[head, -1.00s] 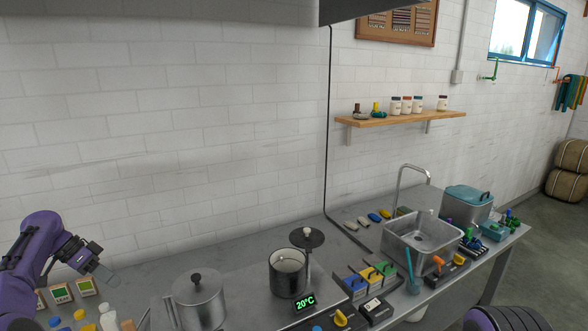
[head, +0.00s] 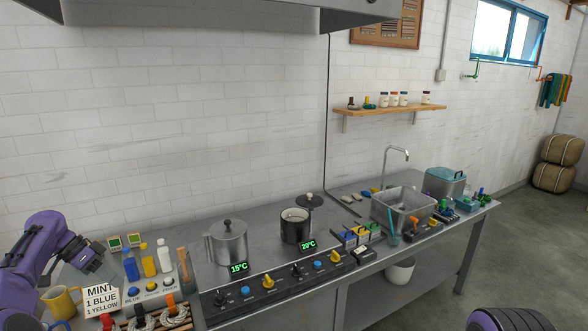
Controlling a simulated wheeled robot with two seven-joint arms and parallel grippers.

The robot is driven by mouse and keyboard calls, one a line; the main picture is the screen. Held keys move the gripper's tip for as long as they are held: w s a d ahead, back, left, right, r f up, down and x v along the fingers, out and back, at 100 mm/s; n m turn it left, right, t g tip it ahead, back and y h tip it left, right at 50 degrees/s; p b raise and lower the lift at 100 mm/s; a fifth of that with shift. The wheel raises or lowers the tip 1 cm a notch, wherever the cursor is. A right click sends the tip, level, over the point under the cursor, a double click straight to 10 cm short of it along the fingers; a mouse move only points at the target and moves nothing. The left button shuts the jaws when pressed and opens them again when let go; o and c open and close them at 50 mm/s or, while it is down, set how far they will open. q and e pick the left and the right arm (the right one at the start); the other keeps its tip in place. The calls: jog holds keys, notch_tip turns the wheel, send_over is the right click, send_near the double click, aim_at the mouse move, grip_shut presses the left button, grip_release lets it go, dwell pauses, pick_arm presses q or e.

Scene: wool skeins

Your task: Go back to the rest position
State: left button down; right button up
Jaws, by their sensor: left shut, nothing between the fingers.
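My left gripper (head: 98,266) is at the end of the purple arm at the left edge. It is shut and empty, above the left end of the steel counter, near several bottles. It appears close to the blue-filled bottle (head: 130,266), but I cannot tell how far apart they are. My right gripper is out of view; only a dark, purple-ribbed part of mine shows at the bottom right.
The counter (head: 262,233) bears a lidded pot (head: 229,243), a dark open pot (head: 295,226), a knob panel (head: 268,284) and a sink (head: 402,209). A yellow mug (head: 62,301) and a "MINT" card (head: 101,296) stand front left.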

pick_arm(q)
jog(key=w+d+f+n+b, duration=0.2)
jog(key=d+f+n, duration=0.1)
jog(key=d+f, duration=0.6)
jog(key=w+d+f+n+b, duration=0.2)
jog(key=d+f+n, duration=0.1)
jog(key=d+f, duration=0.65)
jog(key=s+d+f+n+y+b, duration=0.1)
jog(key=s+d+f+n, duration=0.2)
jog(key=f, duration=0.5)
jog(key=s+d+f+y+b, duration=0.1)
jog(key=s+d+f, duration=0.35)
jog(key=f, duration=0.45)
jog(key=s+f+n+y+b, duration=0.1)
jog(key=s+f+y+b, duration=0.1)
jog(key=s+f, duration=0.45)
jog(key=s+f+n+y+b, duration=0.1)
jog(key=s+f+n+y, duration=0.15)
jog(key=s, duration=0.75)
jog(key=s+a+r+y+b, duration=0.1)
jog(key=s+a+r+y, duration=0.1)
jog(key=s, duration=0.7)
jog(key=s+a+r+t+y+b, duration=0.1)
jog(key=s+a+r+y+b, duration=0.1)
jog(key=s, duration=0.7)
jog(key=shift+a+n+t, duration=0.3)
jog(key=shift+a+n, duration=0.15)
jog(key=shift+a, duration=0.15)
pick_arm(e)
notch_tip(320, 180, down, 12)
